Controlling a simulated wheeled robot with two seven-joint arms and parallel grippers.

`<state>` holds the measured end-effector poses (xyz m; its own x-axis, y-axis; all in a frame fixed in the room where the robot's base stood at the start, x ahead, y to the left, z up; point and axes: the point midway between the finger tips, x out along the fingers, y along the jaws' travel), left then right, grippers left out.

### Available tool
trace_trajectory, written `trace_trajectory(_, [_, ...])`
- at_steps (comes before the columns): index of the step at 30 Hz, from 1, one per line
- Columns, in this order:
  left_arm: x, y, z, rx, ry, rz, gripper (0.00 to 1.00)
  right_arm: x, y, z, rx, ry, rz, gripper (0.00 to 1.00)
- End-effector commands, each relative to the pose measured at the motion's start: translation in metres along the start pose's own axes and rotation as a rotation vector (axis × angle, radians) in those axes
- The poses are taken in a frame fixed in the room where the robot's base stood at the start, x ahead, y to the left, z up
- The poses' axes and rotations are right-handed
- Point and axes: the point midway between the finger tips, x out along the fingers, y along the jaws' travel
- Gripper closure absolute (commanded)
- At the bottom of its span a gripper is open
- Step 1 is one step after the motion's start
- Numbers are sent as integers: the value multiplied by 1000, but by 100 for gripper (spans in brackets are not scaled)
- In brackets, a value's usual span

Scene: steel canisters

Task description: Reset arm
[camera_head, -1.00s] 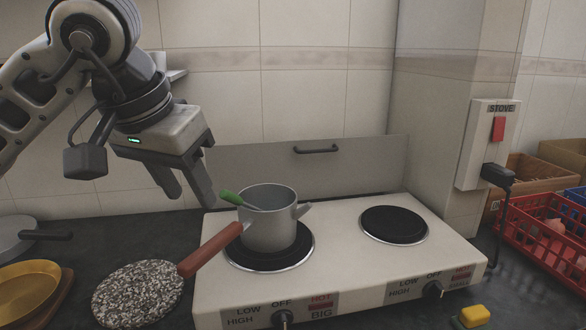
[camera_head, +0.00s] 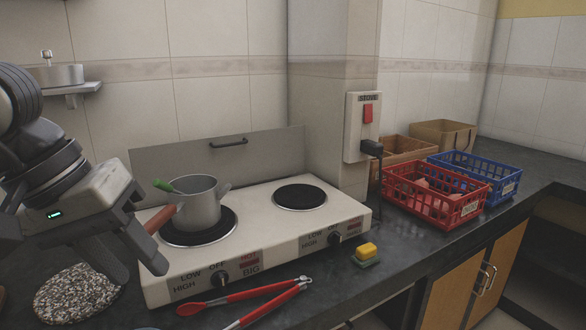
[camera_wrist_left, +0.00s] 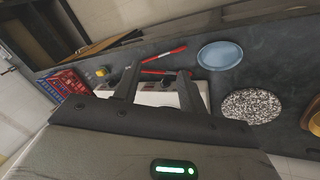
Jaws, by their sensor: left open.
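My left gripper (camera_head: 137,265) is at the left of the head view, with its fingers apart and nothing between them. It is in front of the left end of the white two-burner stove (camera_head: 270,245), above the counter. In the left wrist view the open fingers (camera_wrist_left: 160,95) stand in front of the stove. A grey metal pot (camera_head: 201,205) sits on the left burner, with a green-handled utensil (camera_head: 163,186) in it. A red-brown handle (camera_head: 160,219) shows beside the pot, partly behind my gripper. My right gripper is in neither view.
A speckled round board (camera_head: 77,294) lies below my left arm. Red-handled tongs (camera_head: 265,292) lie at the counter front, near a yellow sponge (camera_head: 368,250). Red (camera_head: 432,203) and blue (camera_head: 487,177) baskets stand at right. A blue plate (camera_wrist_left: 220,55) shows in the wrist view.

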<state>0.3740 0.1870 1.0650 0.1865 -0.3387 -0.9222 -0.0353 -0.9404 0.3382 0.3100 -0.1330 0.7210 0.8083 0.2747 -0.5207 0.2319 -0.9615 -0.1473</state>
Motion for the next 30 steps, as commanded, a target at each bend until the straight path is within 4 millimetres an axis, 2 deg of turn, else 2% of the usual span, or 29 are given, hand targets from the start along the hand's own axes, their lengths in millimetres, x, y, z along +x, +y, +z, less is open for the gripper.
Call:
trace_trajectory(5, [32, 47, 24, -152, -194, 239, 58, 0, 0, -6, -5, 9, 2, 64])
trace_trajectory(9, [47, 95, 49, -382, -450, 483, 58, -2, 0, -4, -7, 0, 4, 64])
trace_trajectory(12, [44, 134, 63, -657, -741, 689, 58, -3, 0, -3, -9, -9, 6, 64])
trace_trajectory(15, [32, 160, 60, -995, -1087, 864, 58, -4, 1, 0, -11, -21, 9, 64])
trace_trajectory(17, [26, 166, 49, -1212, -1310, 946, 58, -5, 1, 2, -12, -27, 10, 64])
trace_trajectory(19, [24, 164, 29, -1473, -1586, 1019, 58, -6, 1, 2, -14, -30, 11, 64])
trace_trajectory(21, [32, 151, 7, -1736, -1877, 1065, 58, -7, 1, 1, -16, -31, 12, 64])
trace_trajectory(23, [48, 132, -11, -1961, -2139, 1085, 58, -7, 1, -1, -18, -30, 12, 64])
trace_trajectory(24, [63, 116, -21, 1880, 2073, -971, 58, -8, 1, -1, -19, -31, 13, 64])
trace_trajectory(26, [93, 88, -30, 1667, 1880, -777, 58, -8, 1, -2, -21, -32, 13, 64])
trace_trajectory(27, [117, 67, -30, 1518, 1749, -659, 58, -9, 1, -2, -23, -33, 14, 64])
trace_trajectory(30, [176, 21, -15, 1179, 1456, -439, 58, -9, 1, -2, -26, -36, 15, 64])
